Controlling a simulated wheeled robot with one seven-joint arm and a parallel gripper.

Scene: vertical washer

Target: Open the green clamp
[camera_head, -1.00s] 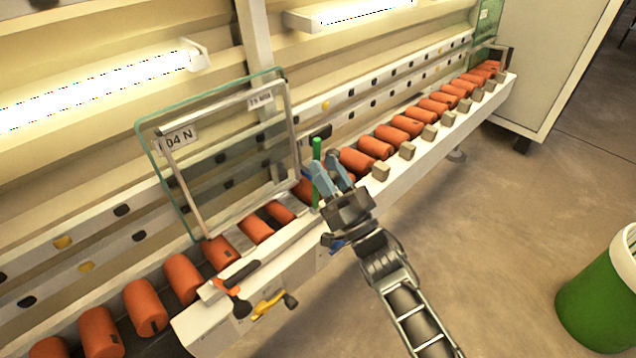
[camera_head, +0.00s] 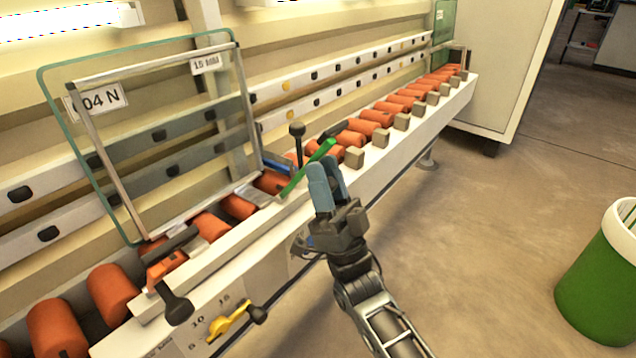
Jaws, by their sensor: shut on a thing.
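The green clamp (camera_head: 303,172) is a thin green lever on the washer's rail, beside the lower right corner of the glass pane. It slants from lower left to upper right. My gripper (camera_head: 325,164) is at the lever's upper part, with its blue-grey fingers close together and shut on it. The fingertips hide part of the contact.
A framed glass pane (camera_head: 150,135) stands left of the clamp. A black-knobbed lever (camera_head: 297,131) rises just behind it. Orange rollers (camera_head: 210,227) line the conveyor. A yellow dial (camera_head: 228,322) is on the front. Open floor lies right, with a green bin (camera_head: 600,290).

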